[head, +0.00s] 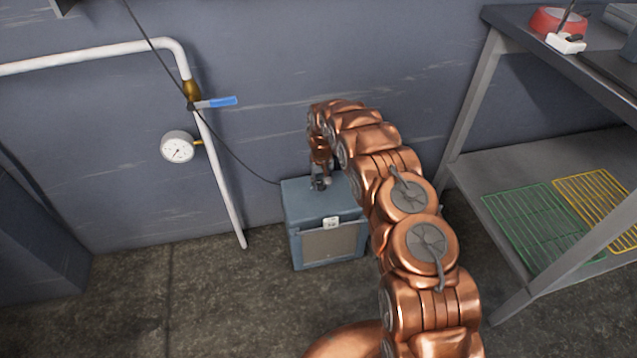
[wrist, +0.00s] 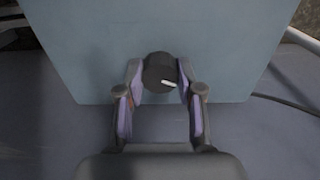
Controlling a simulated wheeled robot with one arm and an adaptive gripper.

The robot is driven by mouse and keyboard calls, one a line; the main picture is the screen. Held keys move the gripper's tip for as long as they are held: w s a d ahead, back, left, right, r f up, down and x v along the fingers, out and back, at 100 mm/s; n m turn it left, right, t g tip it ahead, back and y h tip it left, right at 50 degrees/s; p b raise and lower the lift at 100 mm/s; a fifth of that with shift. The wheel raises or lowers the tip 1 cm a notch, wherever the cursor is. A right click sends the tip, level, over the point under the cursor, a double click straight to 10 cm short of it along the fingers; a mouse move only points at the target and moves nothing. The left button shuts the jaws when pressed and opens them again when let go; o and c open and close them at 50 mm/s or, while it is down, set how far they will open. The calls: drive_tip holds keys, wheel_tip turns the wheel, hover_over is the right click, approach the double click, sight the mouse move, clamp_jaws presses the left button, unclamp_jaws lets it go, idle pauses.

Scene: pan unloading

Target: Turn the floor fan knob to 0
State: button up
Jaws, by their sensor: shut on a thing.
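The floor fan (head: 325,211) is a blue-grey box on the floor against the wall, with a mesh panel on its front and a small white label. Its top also fills much of the wrist view (wrist: 225,60). The black round knob (wrist: 158,72) with a white pointer mark sits on that top. The pointer is toward the right in the wrist view. My gripper (wrist: 160,87) is shut on the knob, one finger on each side. In the head view my gripper (head: 320,184) is at the fan's top, and the knob is mostly hidden there.
A white pipe (head: 218,170) with a blue-handled valve (head: 217,102) and a round gauge (head: 178,148) runs along the wall to the left. A metal shelf (head: 500,160) with a green rack (head: 533,222) and a yellow rack stands right. A dark cable (head: 245,167) reaches the fan.

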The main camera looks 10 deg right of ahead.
sight(321, 183)
drive_tip(key=o, duration=0.8)
drive_tip(key=shift+w+d+r, duration=0.1)
drive_tip(key=shift+w+d, duration=0.05)
drive_tip(key=shift+w, duration=0.05)
drive_tip(key=o, duration=0.4)
drive_tip(key=shift+s, duration=0.1)
drive_tip(key=shift+c, duration=0.2)
wheel_tip(321, 183, up, 12)
